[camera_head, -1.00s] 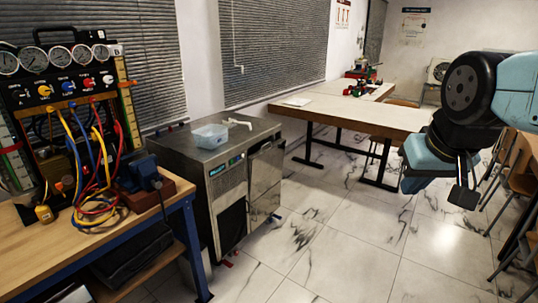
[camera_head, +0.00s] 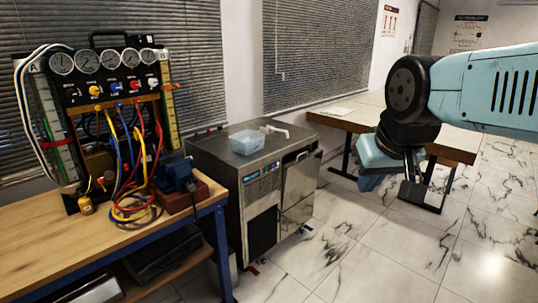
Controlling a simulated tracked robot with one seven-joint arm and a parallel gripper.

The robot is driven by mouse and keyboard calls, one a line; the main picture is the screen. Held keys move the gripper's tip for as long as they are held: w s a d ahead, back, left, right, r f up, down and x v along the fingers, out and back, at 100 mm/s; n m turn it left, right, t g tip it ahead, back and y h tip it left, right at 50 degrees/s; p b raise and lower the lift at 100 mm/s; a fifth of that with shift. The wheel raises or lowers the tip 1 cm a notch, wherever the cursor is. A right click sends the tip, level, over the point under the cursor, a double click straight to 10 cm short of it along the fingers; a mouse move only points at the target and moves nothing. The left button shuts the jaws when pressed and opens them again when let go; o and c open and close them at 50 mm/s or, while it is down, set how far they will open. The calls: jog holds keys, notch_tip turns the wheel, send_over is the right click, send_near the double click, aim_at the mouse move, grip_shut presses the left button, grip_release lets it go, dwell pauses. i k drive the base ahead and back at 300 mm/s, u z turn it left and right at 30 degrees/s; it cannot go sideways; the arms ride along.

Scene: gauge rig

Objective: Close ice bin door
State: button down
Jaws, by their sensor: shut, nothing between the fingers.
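The ice machine (camera_head: 240,160) is a steel box standing on the floor beside the workbench. Its ice bin door (camera_head: 299,192) is a steel panel on the right part of the machine. A dark gap shows along the door's upper edge, so it looks ajar, but how far is hard to tell. My gripper (camera_head: 412,188) hangs at the right of the picture, shut and empty, with its fingers pointing down. It is apart from the door, to its right. The bin's inside is hidden.
A clear plastic tub (camera_head: 247,142) and a white scoop (camera_head: 275,130) lie on the machine's top. The workbench (camera_head: 40,235) with the gauge rig (camera_head: 108,95) stands at left. A table (camera_head: 455,147) is behind my arm. Tiled floor (camera_head: 370,245) right of the machine is clear.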

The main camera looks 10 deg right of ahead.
aim_at(300, 176)
jog(key=u, duration=0.35)
jog(key=i, duration=1.75)
jog(key=z, duration=0.75)
jog(key=k, duration=0.85)
jog(key=z, duration=0.2)
jog(key=i, duration=0.9)
jog(key=u, duration=0.1)
